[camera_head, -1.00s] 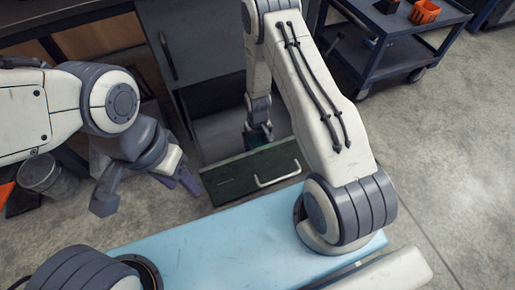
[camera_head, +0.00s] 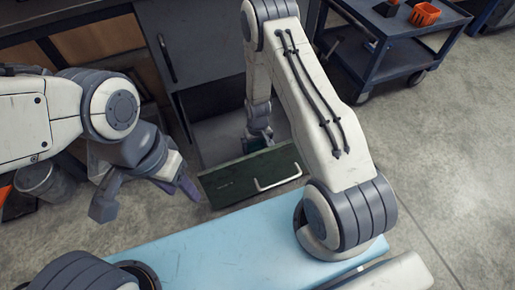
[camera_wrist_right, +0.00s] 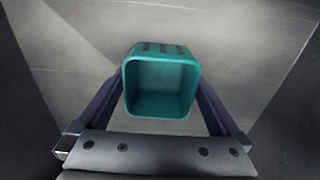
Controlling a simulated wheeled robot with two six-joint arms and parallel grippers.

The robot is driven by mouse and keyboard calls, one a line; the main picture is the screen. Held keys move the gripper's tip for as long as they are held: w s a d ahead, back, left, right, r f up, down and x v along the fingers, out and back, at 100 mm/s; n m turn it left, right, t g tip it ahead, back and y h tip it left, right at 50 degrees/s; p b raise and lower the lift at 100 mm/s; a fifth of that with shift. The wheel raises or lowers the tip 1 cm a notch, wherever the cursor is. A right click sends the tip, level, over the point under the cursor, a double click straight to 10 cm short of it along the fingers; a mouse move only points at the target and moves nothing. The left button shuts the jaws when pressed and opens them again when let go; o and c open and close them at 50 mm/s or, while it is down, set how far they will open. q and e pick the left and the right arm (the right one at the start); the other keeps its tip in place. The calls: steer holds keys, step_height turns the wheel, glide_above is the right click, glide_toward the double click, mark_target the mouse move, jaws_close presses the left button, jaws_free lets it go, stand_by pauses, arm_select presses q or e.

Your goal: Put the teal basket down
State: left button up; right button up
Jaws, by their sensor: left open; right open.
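The teal basket (camera_wrist_right: 160,90) is seen into its open, empty inside in the right wrist view, against the grey floor of the open drawer. The two fingers of my right gripper (camera_wrist_right: 160,95) stand on either side of it, open; any gap to its walls is too small to judge. In the head view my right gripper (camera_head: 257,137) reaches down into the drawer, and only a sliver of teal shows beside it. My left gripper (camera_head: 187,186) is open and empty, left of the drawer.
The open drawer has a dark green front (camera_head: 248,178) with a pale handle, and its walls surround my right gripper. A blue cart (camera_head: 392,45) holding an orange bin (camera_head: 425,14) stands at upper right. A grey bucket (camera_head: 44,182) stands at left. Floor on the right is clear.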

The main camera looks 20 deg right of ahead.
steer(key=s+a+r+n+p, duration=0.15)
steer(key=a+r+p, duration=0.3)
steer(key=r, duration=1.05)
steer(key=s+a+r+n+p, duration=0.1)
steer(key=s+a+r+p, duration=0.35)
steer(key=r, duration=0.95)
steer(key=s+a+r+n+b, duration=0.1)
steer(key=s+a+r+n, duration=0.1)
steer(key=s+r, duration=0.5)
steer(key=s+a+r+n+y+b, duration=0.1)
steer(key=s+a+r+n, duration=0.1)
steer(key=s+r, duration=0.4)
steer(key=s+a, duration=0.1)
steer(key=s, duration=0.3)
steer(key=shift+s+r, duration=0.35)
steer(key=shift+r, duration=0.05)
step_height(320, 180, up, 51)
steer(key=p, duration=5)
steer(key=shift+f+p, duration=0.2)
steer(key=shift+p, duration=0.1)
